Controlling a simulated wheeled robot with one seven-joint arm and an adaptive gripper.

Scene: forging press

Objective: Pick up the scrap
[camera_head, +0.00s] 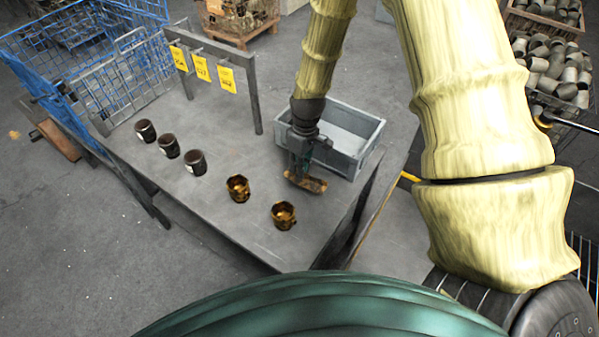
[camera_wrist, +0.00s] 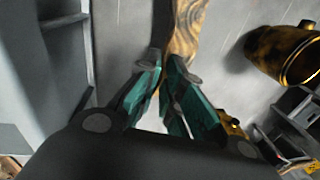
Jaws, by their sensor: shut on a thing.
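The scrap (camera_head: 312,184) is a flat, elongated brown-gold piece near the right end of the grey table, in front of the grey bin. In the wrist view the scrap (camera_wrist: 186,28) runs up from between the fingertips and shows a swirled grain. My gripper (camera_head: 299,174) points down and is shut on the scrap. In the wrist view the teal fingers of my gripper (camera_wrist: 168,66) are close together at its near end. The fingers hide part of the scrap. I cannot tell whether the scrap touches the tabletop.
The grey bin (camera_head: 368,158) stands right behind my gripper. Two gold cups (camera_head: 238,188) (camera_head: 284,215) stand to the left and front. Three dark cups (camera_head: 168,146) stand farther left. A frame with yellow tags (camera_head: 226,78) rises at the back. The table's front left is clear.

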